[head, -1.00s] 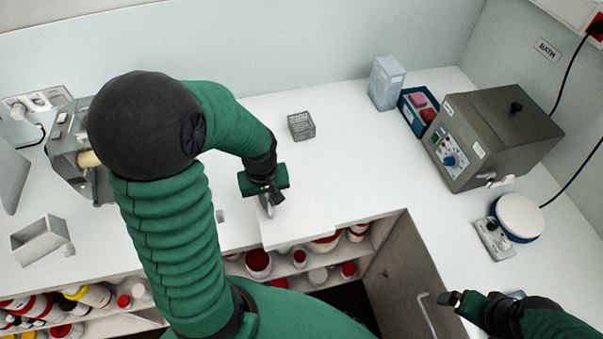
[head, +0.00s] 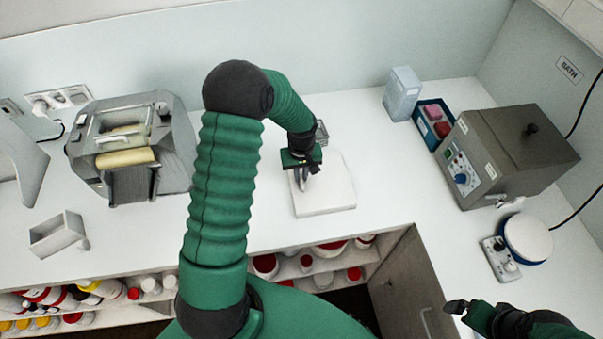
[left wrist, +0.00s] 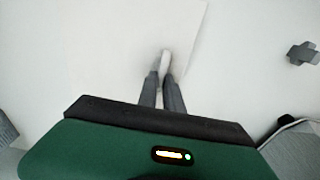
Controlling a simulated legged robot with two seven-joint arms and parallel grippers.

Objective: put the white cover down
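The white cover (head: 330,195) is a flat square slab over the middle of the counter, below my left gripper (head: 305,178). Its pale surface also fills much of the left wrist view (left wrist: 110,50). In that view the fingers of my left gripper (left wrist: 163,78) are close together around a small pale upright handle (left wrist: 165,60) on the cover. The cover looks level, at or just above the counter; I cannot tell if it touches. My right gripper (head: 456,307) is at the lower right, away from the cover; its finger gap is unclear.
A grey machine with a cream roll (head: 125,158) stands left, near an open white box (head: 58,235). The bath unit (head: 505,155) and a round-topped device (head: 527,238) stand right. Shelves of bottles lie below the counter edge.

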